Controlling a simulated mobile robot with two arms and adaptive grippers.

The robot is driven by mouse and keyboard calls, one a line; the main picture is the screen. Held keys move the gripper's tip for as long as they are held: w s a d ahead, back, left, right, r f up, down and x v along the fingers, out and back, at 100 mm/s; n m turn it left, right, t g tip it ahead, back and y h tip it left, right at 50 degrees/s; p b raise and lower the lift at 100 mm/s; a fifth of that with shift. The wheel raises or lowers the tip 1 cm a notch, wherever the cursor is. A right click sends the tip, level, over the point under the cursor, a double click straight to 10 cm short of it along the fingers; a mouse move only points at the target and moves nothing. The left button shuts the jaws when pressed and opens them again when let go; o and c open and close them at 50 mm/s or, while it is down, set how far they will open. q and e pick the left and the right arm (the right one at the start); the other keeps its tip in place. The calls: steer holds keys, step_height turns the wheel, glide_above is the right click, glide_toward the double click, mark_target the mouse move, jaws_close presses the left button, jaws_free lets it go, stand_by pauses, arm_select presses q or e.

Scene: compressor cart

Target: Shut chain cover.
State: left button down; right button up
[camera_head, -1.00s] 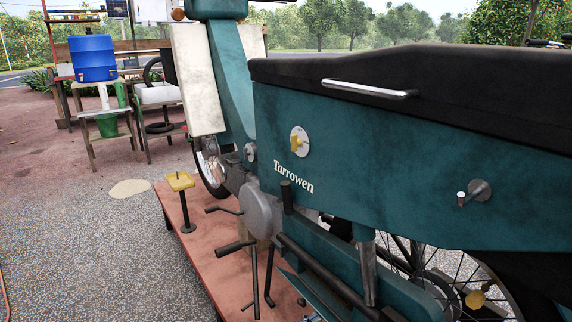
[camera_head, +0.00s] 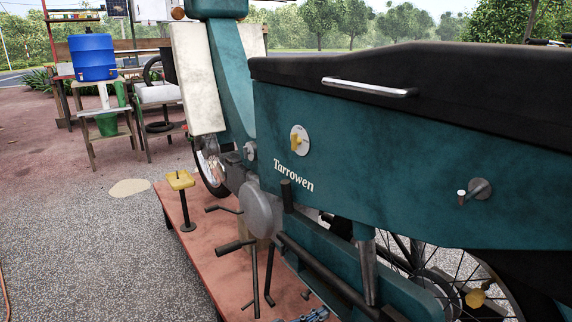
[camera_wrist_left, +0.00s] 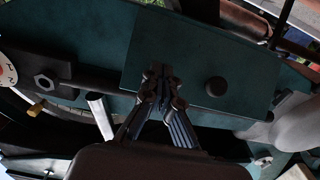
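The chain cover (camera_wrist_left: 190,55) appears as a flat teal panel with a round black knob (camera_wrist_left: 216,87) in the left wrist view. My left gripper (camera_wrist_left: 160,76) is in front of the panel, to the left of the knob, with its fingertips drawn together and nothing seen between them. I cannot tell whether the tips touch the panel. In the head view only a bit of my left gripper (camera_head: 308,316) shows at the bottom edge, below the teal lower body of the motorbike (camera_head: 330,253). Whether the cover sits fully flush is not clear. My right gripper is not in view.
A dark bar (camera_head: 325,270) and a pedal lever (camera_head: 236,246) stick out at the bike's near side. The bike stands on a reddish platform (camera_head: 205,228) with a yellow-topped post (camera_head: 181,181). Open gravel (camera_head: 100,255) lies to the left.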

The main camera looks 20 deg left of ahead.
arm_select(q)
steer(key=shift+x, duration=1.45)
steer(key=shift+w+d, duration=0.25)
steer(key=shift+w, duration=0.15)
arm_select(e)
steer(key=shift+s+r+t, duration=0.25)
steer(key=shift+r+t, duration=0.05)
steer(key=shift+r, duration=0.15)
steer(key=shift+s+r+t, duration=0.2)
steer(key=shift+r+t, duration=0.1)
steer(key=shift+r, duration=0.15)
arm_select(q)
steer(key=shift+s, duration=0.15)
steer(key=shift+s+a, duration=0.2)
steer(key=shift+s, duration=0.05)
steer(key=p+v, duration=0.4)
steer(key=v, duration=0.5)
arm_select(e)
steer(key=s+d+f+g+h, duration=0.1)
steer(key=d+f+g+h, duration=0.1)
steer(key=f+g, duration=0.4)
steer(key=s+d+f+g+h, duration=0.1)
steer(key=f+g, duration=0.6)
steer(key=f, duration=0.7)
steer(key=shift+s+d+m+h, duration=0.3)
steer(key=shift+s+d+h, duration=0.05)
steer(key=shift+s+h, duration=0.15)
